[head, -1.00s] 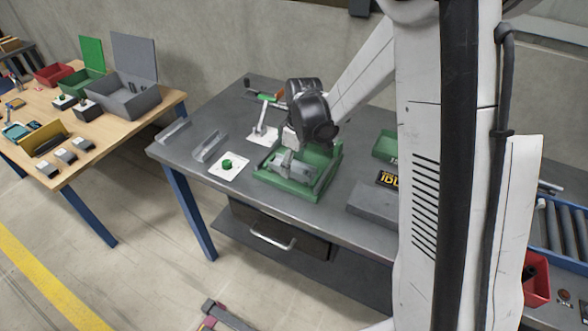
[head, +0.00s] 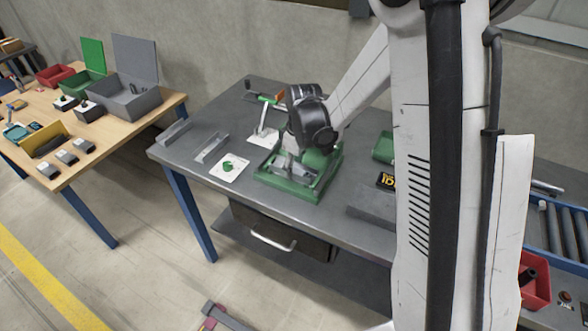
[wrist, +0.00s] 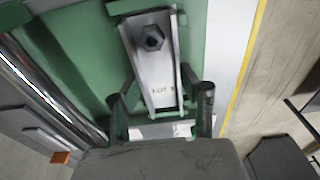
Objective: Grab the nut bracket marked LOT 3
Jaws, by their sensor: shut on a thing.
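A grey metal bracket with a dark hex nut (wrist: 152,38) lies in the green tray (head: 318,193) on the grey bench. A small dark marking is on its face in the wrist view, too blurred to read for certain. My gripper (wrist: 163,95) is shut on the bracket, one finger along each side near the marked end. In the head view my gripper (head: 292,170) is low inside the tray, and the wrist hides much of the bracket.
A white card with a green knob (head: 229,167) lies left of the tray. Grey channel pieces (head: 211,147) lie further left. A lever stand on a white plate (head: 262,138) is close behind. A grey block (head: 370,207) is to the right.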

